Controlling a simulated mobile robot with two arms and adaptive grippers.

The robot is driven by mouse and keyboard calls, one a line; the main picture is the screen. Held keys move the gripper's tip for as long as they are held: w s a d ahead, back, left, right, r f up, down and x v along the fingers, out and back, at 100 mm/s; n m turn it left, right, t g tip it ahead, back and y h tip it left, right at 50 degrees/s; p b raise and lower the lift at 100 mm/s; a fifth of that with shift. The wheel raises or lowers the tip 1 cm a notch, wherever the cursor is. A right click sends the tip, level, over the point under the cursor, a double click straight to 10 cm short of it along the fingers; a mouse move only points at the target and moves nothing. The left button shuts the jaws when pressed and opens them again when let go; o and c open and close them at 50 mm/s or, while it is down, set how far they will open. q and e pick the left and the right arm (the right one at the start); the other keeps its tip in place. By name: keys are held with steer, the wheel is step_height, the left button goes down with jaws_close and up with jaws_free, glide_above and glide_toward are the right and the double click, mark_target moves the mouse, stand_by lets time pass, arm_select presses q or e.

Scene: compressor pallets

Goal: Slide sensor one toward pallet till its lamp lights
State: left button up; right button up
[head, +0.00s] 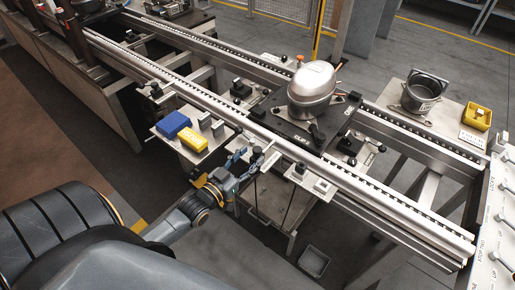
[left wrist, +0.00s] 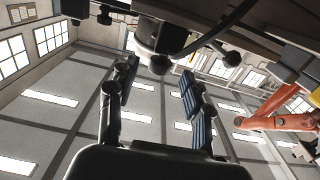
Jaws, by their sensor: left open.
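The black pallet (head: 294,130) sits across the two conveyor rails and carries a silver domed compressor (head: 312,82). A small pale bracket-like fitting (head: 258,150) is on the near rail, in front of the pallet. I cannot tell for sure whether it is sensor one, and I cannot make out a lit lamp. My left gripper (head: 240,158) is open just left of this fitting, by the near rail. In the left wrist view its fingers (left wrist: 158,95) are spread with nothing between them; a dark rounded part (left wrist: 158,38) lies beyond. My right gripper is not seen.
A side shelf left of my left gripper holds a blue box (head: 173,124) and a yellow box (head: 193,140). More small fittings, including a white-topped one (head: 321,186), stand right along the near rail. A pot (head: 420,95) and yellow bin (head: 477,116) stand behind the far rail.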

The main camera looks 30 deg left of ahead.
mark_target(254, 153)
arm_select(q)
steer(key=shift+w+d, duration=0.2)
steer(key=shift+w, duration=1.9)
steer(key=shift+c, duration=0.4)
jaws_close()
